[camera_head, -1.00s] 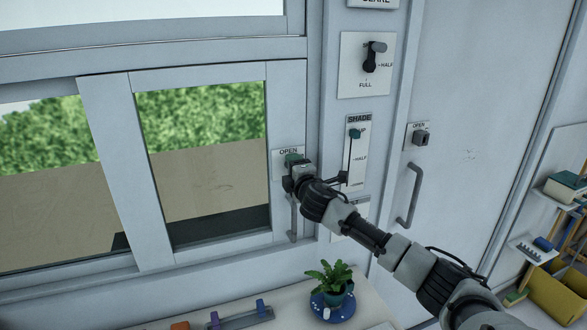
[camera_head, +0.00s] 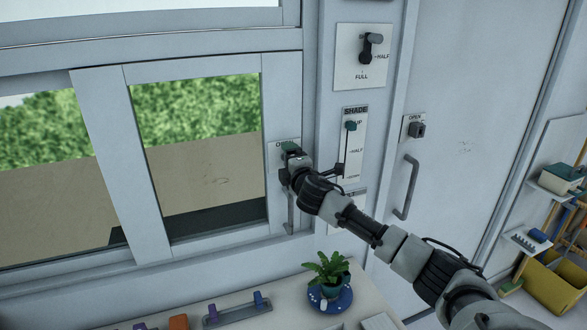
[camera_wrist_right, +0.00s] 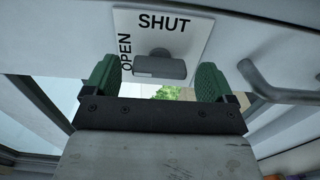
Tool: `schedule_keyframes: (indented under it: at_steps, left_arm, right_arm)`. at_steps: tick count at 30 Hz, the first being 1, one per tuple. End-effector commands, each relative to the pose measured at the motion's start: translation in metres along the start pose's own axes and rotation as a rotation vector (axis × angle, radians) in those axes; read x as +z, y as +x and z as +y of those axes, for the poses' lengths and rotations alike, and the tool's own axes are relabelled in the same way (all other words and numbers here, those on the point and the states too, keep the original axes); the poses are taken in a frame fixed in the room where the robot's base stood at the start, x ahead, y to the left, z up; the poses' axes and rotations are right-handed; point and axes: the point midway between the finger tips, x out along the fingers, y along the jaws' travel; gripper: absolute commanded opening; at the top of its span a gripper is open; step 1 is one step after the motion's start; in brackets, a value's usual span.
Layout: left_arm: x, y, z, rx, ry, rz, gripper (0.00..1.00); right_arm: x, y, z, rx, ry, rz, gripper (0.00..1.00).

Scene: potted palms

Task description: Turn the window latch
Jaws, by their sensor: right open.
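The window latch is a grey handle on a white plate marked SHUT and OPEN. In the right wrist view the latch handle (camera_wrist_right: 160,67) lies crosswise under the word SHUT, with the plate (camera_wrist_right: 185,28) behind it. My right gripper (camera_wrist_right: 157,80) is open, with one green finger to each side of the handle; I cannot tell whether either touches it. In the head view my right gripper (camera_head: 290,150) is at the plate (camera_head: 277,148) beside the window frame and hides the latch and most of the label. My left gripper is not in view.
A shade slider (camera_head: 350,127) and a rotary lever (camera_head: 371,48) are on the wall to the right. A door latch (camera_head: 417,130) and door handle (camera_head: 407,188) are farther right. A potted plant (camera_head: 328,268) stands on the sill below. A window handle (camera_head: 291,212) hangs under the gripper.

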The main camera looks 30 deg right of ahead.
Motion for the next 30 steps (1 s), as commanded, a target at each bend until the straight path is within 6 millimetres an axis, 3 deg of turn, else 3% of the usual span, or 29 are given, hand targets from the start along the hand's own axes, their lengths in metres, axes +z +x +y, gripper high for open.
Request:
schedule_keyframes:
  at_steps: [5, 18, 24, 30]
  left_arm:
    - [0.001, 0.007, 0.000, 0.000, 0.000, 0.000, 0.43]
    - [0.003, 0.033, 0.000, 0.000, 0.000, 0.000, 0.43]
    - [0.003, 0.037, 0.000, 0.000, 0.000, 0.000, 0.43]
    - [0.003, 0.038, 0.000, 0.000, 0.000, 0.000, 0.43]
  right_arm:
    - [0.001, -0.016, -0.003, 0.001, -0.002, 0.001, 0.85]
    - [0.000, -0.087, -0.004, -0.001, -0.005, 0.001, 0.85]
    - [0.000, -0.103, -0.002, -0.001, -0.002, 0.001, 0.85]
    - [0.000, -0.106, -0.001, -0.002, -0.001, 0.000, 0.85]
